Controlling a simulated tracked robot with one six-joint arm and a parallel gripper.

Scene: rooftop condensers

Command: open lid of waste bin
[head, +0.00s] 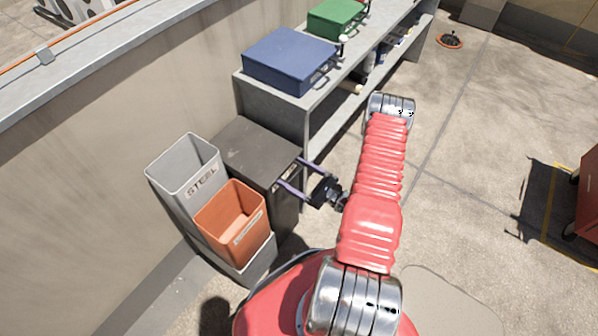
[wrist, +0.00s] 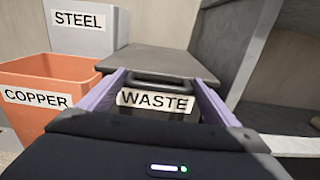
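The waste bin (head: 285,207) is a dark grey box against the wall, and its flat lid (head: 250,143) looks shut. In the wrist view the lid (wrist: 155,60) has a dark handle (wrist: 160,79) at its front edge, above a white WASTE label (wrist: 155,102). My gripper (head: 289,172) is open, with its two purple fingers spread wide at the front of the bin. In the wrist view the fingers stand left and right of the handle and label, with nothing clamped between them. I cannot tell whether the fingertips touch the lid.
A grey STEEL bin (head: 183,170) and an orange COPPER bin (head: 232,218) stand left of the waste bin. A grey shelf bench (head: 270,92) behind it bears a blue toolbox (head: 290,60) and a green case (head: 335,17). Open concrete floor lies to the right.

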